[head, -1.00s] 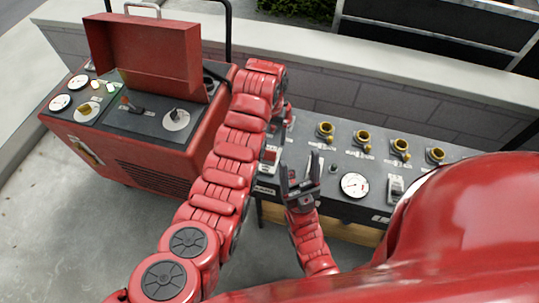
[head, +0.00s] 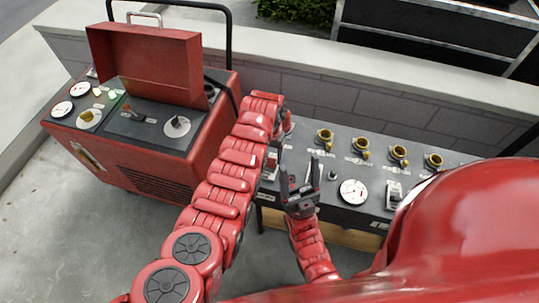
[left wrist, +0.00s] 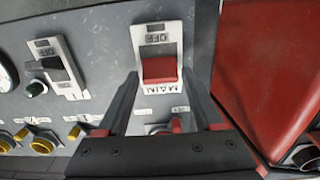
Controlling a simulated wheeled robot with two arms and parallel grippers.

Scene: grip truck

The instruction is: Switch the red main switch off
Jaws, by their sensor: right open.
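The red main switch (left wrist: 159,68) is a red rocker on a white plate marked MAIN and OFF, on the dark panel. In the left wrist view my left gripper (left wrist: 163,82) is open, with one finger on each side of the switch plate. I cannot tell whether the fingers touch the panel. In the head view the switch is largely hidden near my left arm, and the left gripper's tips are hidden too. My right gripper (head: 301,178) is open and empty, fingers pointing up, at the panel's front edge.
A second, black switch (left wrist: 60,73) sits beside the main switch. The panel also holds a white gauge (head: 353,191) and several yellow-ringed fittings (head: 324,138). A red generator (head: 150,150) with a raised lid stands at the left. A low wall runs behind.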

